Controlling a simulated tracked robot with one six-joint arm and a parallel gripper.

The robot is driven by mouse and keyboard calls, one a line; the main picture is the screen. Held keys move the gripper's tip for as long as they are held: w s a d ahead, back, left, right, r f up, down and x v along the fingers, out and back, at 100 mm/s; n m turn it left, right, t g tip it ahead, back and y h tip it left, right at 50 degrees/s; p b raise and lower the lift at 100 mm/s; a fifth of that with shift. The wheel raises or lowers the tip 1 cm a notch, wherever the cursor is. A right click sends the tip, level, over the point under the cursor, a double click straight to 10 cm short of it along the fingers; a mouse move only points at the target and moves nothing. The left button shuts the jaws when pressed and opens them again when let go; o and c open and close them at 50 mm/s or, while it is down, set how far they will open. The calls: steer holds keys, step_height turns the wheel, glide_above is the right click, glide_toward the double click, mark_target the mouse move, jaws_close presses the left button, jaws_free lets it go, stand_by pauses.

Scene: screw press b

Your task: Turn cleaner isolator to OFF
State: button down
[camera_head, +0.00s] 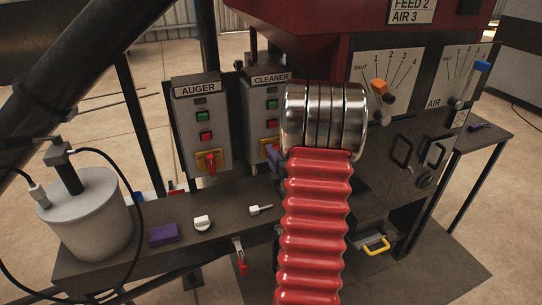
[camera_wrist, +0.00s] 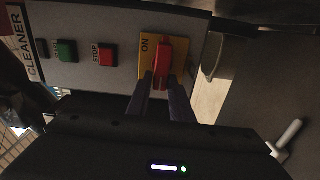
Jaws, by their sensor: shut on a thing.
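The cleaner isolator (camera_wrist: 163,58) is a red handle on a yellow plate, below the STOP button on the grey CLEANER box. The word ON shows on the plate in the wrist view. The CLEANER box (camera_head: 259,97) stands right of the AUGER box in the head view. My gripper (camera_wrist: 161,84) is shut on the red handle, one dark finger on each side of it. In the head view my gripper (camera_head: 271,155) shows only in part, at the foot of the CLEANER box. My silver and red arm hides the rest.
The AUGER box (camera_head: 203,125) with its own red isolator (camera_head: 211,161) stands close on the left. Levers with orange (camera_head: 380,87) and blue (camera_head: 481,67) knobs are at the right. A grey canister (camera_head: 86,215), a purple block (camera_head: 164,233) and small parts lie on the bench.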

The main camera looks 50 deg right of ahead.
steer(key=shift+s+d+f, duration=0.15)
steer(key=shift+s+f, duration=0.05)
steer(key=shift+f, duration=0.15)
steer(key=c, duration=1.9)
jaws_free()
steer(key=shift+c, duration=0.2)
steer(key=o, duration=0.3)
steer(key=shift+r, duration=0.1)
steer(key=shift+w, duration=0.1)
steer(key=shift+r, duration=0.1)
